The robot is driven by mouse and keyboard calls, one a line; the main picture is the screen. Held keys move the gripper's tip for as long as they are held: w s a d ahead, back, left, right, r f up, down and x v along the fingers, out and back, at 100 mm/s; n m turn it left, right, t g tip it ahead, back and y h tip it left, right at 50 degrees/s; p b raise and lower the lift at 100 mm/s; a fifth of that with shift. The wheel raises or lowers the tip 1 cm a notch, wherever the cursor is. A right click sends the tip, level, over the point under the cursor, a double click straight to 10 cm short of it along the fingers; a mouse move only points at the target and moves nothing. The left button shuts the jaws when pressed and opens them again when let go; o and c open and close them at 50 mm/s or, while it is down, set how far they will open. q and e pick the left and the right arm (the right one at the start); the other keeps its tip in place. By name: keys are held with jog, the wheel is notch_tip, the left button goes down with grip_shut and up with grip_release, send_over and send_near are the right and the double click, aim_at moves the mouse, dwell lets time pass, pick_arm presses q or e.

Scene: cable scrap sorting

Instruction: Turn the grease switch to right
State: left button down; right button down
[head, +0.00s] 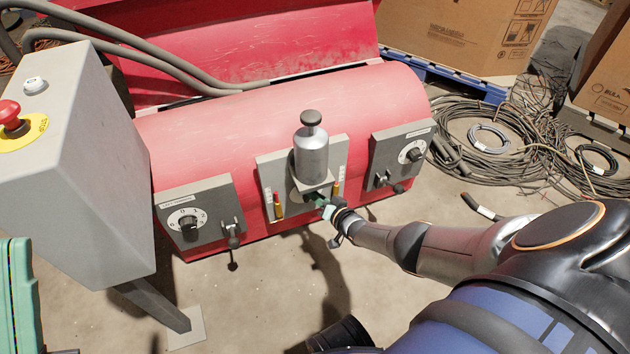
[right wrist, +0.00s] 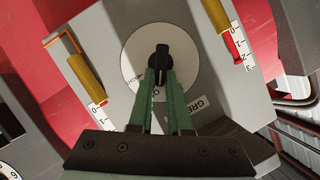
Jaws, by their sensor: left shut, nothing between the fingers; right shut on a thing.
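The grease switch is a black knob (right wrist: 158,54) on a round white dial (right wrist: 128,60), shown in the right wrist view beside a partly hidden label starting "GR". In the head view the switch is hidden under the silver grease canister (head: 311,157) on the middle grey panel (head: 268,172). My right gripper (head: 318,200) reaches under the canister. In the right wrist view its green fingers (right wrist: 160,82) are shut on the knob. The knob stands nearly upright in that picture. My left gripper (head: 18,290) shows as a green part at the left edge, shut and empty, away from the switch.
Brass and red gauges (head: 277,206) flank the switch. Grey dial boxes with levers stand left (head: 201,212) and right (head: 400,155) on the red machine (head: 240,115). A grey post with a red stop button (head: 10,112) stands left. Cable coils (head: 490,140) lie right.

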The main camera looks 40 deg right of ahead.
dwell(0.6)
jog(key=c, duration=0.9)
grip_release()
pick_arm(q)
jog(key=shift+r, duration=0.1)
pick_arm(e)
jog(key=shift+o, duration=0.2)
pick_arm(q)
notch_tip(320, 180, up, 10)
jog(key=a+p, duration=0.1)
jog(key=p, duration=0.8)
jog(key=shift+s+t, duration=0.2)
jog(key=shift+t, duration=0.1)
pick_arm(e)
jog(key=v, duration=1.2)
jog(key=shift+s, duration=0.3)
pick_arm(q)
jog(key=shift+a, duration=0.15)
